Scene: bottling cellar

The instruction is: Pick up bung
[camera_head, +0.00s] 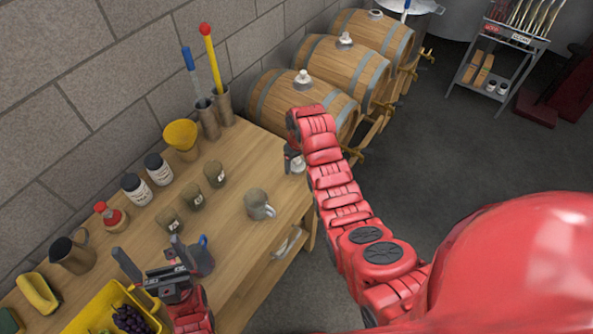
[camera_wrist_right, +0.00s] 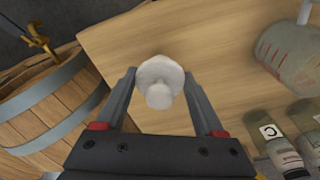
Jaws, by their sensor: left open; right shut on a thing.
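My right gripper (camera_head: 291,158) hangs over the right end of the wooden table (camera_head: 240,160), near the nearest barrel. In the right wrist view the gripper (camera_wrist_right: 160,80) is shut on a white bung (camera_wrist_right: 159,82), which has a rounded top and a wider rim. The bung also shows as a small white shape in the head view (camera_head: 298,165), partly hidden by the gripper. My left gripper (camera_head: 148,252) is open and empty above the table's near left part, beside a yellow crate.
Barrels (camera_head: 300,100) stand in a row behind the table, with bung-like stoppers on top. A grey mug (camera_head: 259,204), small cups (camera_head: 215,173), jars (camera_head: 159,168), a yellow funnel (camera_head: 181,137) and a yellow crate (camera_head: 87,316) with grapes occupy the table.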

